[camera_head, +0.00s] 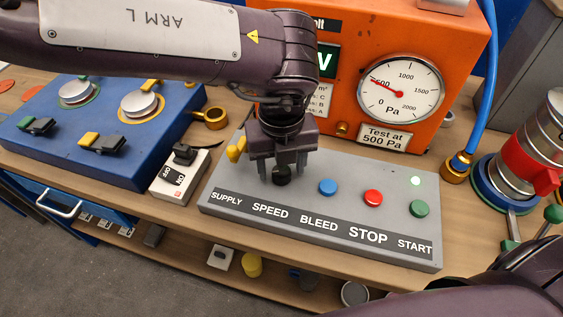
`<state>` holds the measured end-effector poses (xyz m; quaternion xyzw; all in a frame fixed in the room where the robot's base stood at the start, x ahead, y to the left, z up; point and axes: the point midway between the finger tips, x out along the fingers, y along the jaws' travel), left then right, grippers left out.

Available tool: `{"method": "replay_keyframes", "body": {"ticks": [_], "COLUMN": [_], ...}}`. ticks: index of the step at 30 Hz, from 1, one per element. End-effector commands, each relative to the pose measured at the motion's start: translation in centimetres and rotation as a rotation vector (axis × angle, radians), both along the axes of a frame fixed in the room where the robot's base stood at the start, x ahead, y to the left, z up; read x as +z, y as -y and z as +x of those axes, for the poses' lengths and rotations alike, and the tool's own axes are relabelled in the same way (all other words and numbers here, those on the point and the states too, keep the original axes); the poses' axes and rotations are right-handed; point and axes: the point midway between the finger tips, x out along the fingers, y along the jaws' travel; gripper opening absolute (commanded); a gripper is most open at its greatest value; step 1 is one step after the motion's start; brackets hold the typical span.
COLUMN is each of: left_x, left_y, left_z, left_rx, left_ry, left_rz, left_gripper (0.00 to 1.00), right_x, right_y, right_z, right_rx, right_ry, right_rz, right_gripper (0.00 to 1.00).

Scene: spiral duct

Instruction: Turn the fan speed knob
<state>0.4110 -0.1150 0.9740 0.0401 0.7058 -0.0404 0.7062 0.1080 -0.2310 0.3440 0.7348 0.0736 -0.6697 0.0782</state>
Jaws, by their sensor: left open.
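The black fan speed knob (282,176) stands on the grey control panel (335,228) above the word SPEED. My left gripper (281,172) points down over it, with its open fingers on either side of the knob. I cannot tell whether the fingers touch it. The fingers and palm hide part of the knob. My right arm shows as a dark link at the lower right, and its gripper is out of view.
A yellow supply lever (236,150) is just left of the gripper. Blue (327,187), red (373,198) and green (419,208) buttons lie to the right. An orange gauge box (455,60) stands behind. A white switch (180,177) and blue box (85,150) are left.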

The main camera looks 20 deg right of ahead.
Motion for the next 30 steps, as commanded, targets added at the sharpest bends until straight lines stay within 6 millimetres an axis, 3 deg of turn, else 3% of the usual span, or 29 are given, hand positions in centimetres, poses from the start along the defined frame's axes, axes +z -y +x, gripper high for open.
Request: {"method": "replay_keyframes", "body": {"ticks": [5, 18, 30], "left_x": [0.8, 7.3, 7.8], "left_y": [0.0, 0.0, 0.0], "left_z": [0.1, 0.1, 0.0], "left_rx": [0.001, 0.0, 0.0], "left_ry": [0.002, 0.003, -0.001], "left_rz": [0.0, 0.0, 0.0], "left_gripper": [0.55, 0.55, 0.55], "right_x": [-0.1, -0.6, -0.6], "right_y": [0.1, 0.0, 0.0], "right_z": [0.0, 0.0, 0.0], "right_rx": [0.0, 0.0, 0.0], "right_ry": [0.0, -0.001, -0.001], "right_rz": [-0.001, 0.0, 0.0], "right_gripper": [0.0, 0.0, 0.0]}}
